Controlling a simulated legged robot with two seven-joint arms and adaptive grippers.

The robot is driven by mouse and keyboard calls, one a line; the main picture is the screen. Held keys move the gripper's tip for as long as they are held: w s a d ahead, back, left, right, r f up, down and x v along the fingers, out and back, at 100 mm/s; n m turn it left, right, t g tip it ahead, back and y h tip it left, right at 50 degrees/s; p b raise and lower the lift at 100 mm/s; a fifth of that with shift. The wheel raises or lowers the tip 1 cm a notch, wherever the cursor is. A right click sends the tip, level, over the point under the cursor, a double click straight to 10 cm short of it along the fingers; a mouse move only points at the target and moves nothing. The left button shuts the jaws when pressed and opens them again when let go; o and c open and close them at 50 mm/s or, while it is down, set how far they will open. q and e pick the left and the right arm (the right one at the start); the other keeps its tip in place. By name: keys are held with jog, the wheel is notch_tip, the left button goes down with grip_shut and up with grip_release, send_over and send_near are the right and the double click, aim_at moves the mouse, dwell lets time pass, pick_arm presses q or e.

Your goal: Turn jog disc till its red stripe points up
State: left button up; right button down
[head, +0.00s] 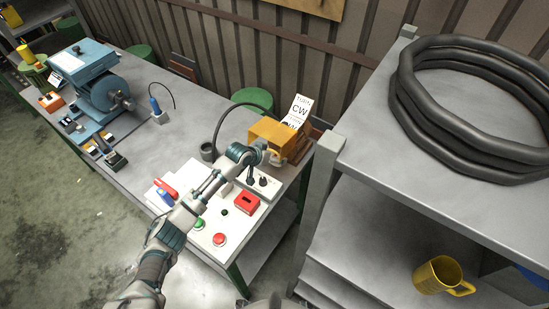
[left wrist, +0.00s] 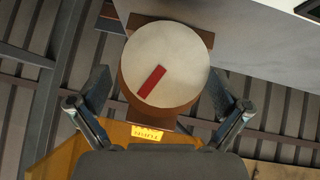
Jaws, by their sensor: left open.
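The jog disc (left wrist: 185,60) shows in the left wrist view as a round pale face with a brown rim. Its red stripe (left wrist: 151,81) runs from near the centre toward the lower left of that picture. My left gripper (left wrist: 158,108) is open, with one finger on each side of the disc's lower part. I cannot tell whether either finger touches the disc. In the head view my left gripper (head: 262,152) is at the front of the orange housing (head: 268,130), and the disc is mostly hidden there.
A sign reading CW (head: 300,108) stands behind the housing. A white panel (head: 222,238) with a red box (head: 247,202), buttons and knobs lies below my arm. A blue machine (head: 105,85) stands at the left. A grey shelf (head: 385,150) bearing black hose rises at the right.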

pick_arm(q)
jog(key=d, duration=0.1)
jog(key=d+f, duration=0.1)
jog(key=shift+w+d+f, duration=0.15)
jog(key=shift+d+f, duration=0.05)
jog(key=shift+d, duration=0.2)
jog(key=a, duration=0.4)
jog(key=shift+w+f+h, duration=0.25)
jog(key=shift+w+h, duration=0.1)
jog(key=shift+h, duration=0.05)
jog(key=shift+s, duration=0.1)
jog(key=shift+s+d+r, duration=0.1)
jog(key=shift+d, duration=0.6)
jog(key=c, duration=0.8)
jog(key=shift+d, duration=0.35)
jog(key=shift+w+a, duration=0.2)
jog(key=shift+a, duration=0.25)
jog(key=shift+w+f, duration=0.1)
jog(key=shift+f, duration=0.1)
jog(key=shift+g+h+b, duration=0.3)
jog(key=shift+d+r, duration=0.1)
jog(key=shift+d, duration=0.1)
pick_arm(e)
jog(key=shift+a+f, duration=0.15)
jog(key=shift+a, duration=0.4)
jog(key=shift+a+f, duration=0.15)
jog(key=shift+a, duration=0.35)
